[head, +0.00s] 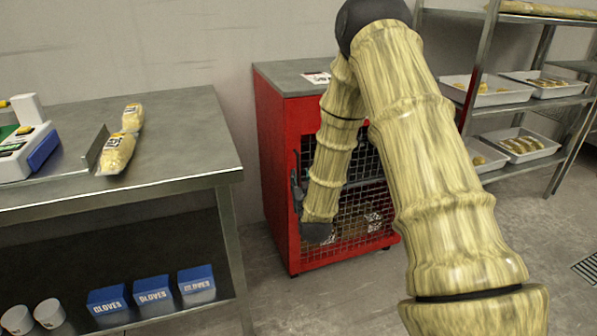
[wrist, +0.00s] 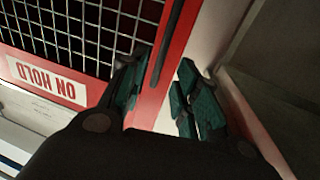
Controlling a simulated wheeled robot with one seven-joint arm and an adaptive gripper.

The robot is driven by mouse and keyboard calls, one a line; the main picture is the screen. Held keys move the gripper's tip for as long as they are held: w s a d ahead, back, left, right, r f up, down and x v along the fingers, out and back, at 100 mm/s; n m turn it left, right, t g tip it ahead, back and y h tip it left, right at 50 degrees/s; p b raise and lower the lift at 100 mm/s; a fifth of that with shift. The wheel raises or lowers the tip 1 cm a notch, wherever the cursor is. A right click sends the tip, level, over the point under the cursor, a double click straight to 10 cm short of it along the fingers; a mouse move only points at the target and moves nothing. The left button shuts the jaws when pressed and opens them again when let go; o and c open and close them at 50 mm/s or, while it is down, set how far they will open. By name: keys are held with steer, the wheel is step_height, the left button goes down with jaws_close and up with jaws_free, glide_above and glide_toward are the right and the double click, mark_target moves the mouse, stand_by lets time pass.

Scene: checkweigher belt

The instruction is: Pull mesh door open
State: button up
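A red cabinet (head: 270,150) with a wire-mesh door (head: 350,222) stands against the wall in the head view. The door looks closed, its front partly hidden by my arm. A dark upright handle shape (head: 297,185) shows at the door's left edge. In the wrist view the mesh (wrist: 85,25) and the red door frame (wrist: 148,105) are close up, with a dark bar (wrist: 166,45) along the frame. My gripper (wrist: 164,73) is open, its teal fingers on either side of the bar and frame edge. I cannot tell whether they touch it.
An "ON HOLD" label (wrist: 47,81) is on the cabinet front. A steel table (head: 190,140) with packaged bread (head: 117,152) stands left, blue glove boxes (head: 153,290) below. A rack (head: 480,85) with white trays stands right. Floor is clear before the cabinet.

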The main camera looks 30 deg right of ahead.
mark_target(299, 169)
steer(key=shift+b+x, duration=0.5)
steer(key=shift+x, duration=2.9)
jaws_close()
